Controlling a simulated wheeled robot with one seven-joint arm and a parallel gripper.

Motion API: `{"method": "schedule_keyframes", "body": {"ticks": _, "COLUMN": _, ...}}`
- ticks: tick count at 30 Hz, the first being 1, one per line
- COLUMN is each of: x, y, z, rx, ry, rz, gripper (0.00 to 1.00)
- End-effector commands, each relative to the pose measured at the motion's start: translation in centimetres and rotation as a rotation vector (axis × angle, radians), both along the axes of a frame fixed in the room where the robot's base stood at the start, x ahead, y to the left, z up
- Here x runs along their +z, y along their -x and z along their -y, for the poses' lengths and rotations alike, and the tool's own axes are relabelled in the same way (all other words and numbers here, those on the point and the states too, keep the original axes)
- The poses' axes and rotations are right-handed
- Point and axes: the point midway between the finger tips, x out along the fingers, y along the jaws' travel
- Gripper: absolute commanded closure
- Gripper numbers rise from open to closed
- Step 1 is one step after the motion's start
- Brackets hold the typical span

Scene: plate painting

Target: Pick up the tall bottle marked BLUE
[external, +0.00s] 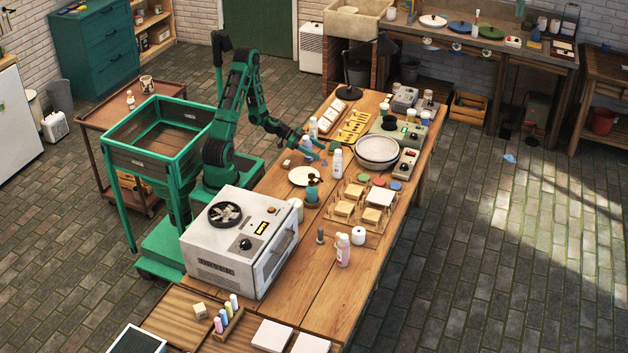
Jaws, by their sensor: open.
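Several bottles stand upright on the long wooden table, and their labels are too small to read, so I cannot tell which is marked BLUE. A tall white bottle (337,162) stands near the middle of the table, just right of my gripper (306,143). Another white bottle (313,128) stands close behind my gripper. My gripper is open and low over the table. Its fingertips are small here, and I see nothing held between them.
A white bowl (377,150) stands right of the tall white bottle. A large white oven-like machine (238,240) fills the table's near end. A black lamp (357,70) stands behind.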

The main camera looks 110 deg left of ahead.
Motion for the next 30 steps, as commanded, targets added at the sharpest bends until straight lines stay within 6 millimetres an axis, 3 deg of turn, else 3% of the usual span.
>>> {"method": "schedule_keyframes", "body": {"ticks": 1, "x": -1.0, "y": 2.5, "z": -2.5, "rx": 0.082, "ry": 0.022, "rz": 0.003, "gripper": 0.40}}
{"method": "schedule_keyframes", "body": {"ticks": 7, "x": -1.5, "y": 1.0, "z": -2.7, "rx": 0.081, "ry": 0.020, "rz": 0.004, "gripper": 0.40}}
{"method": "schedule_keyframes", "body": {"ticks": 15, "x": -1.4, "y": 0.8, "z": -2.6, "rx": 0.078, "ry": 0.019, "rz": 0.004, "gripper": 0.40}}
{"method": "schedule_keyframes", "body": {"ticks": 22, "x": -1.4, "y": 0.8, "z": -2.6, "rx": 0.077, "ry": 0.018, "rz": 0.003, "gripper": 0.93}}
{"method": "schedule_keyframes", "body": {"ticks": 30, "x": -1.4, "y": 0.8, "z": -2.5, "rx": 0.077, "ry": 0.018, "rz": 0.004, "gripper": 0.98}}
